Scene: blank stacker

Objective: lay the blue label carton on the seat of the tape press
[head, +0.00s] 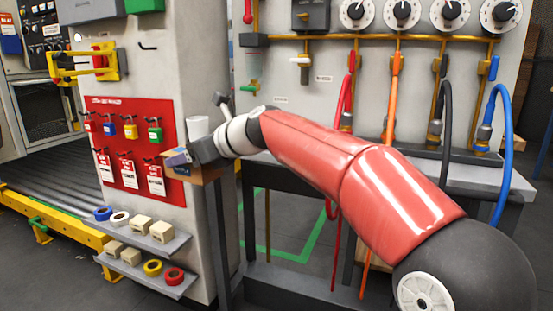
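My red arm reaches left across the view to my gripper (192,156), a small dark shape in front of the grey cabinet's right edge. A small blue and pale box (177,158), perhaps the blue label carton, shows at the gripper's left end. It touches or overlaps the gripper in the picture. The fingers are too small and hidden to tell whether they are shut on it. A brown cardboard-coloured box or ledge (190,176) shows just below, and a white cylinder (198,127) stands behind. I cannot pick out the tape press or its seat.
Two grey shelves (172,247) on the cabinet hold tape rolls and cream blocks. A red lockout board (133,185) hangs above. A workbench (465,178) with hoses and gauges is behind my arm. A roller conveyor (45,180) runs at left.

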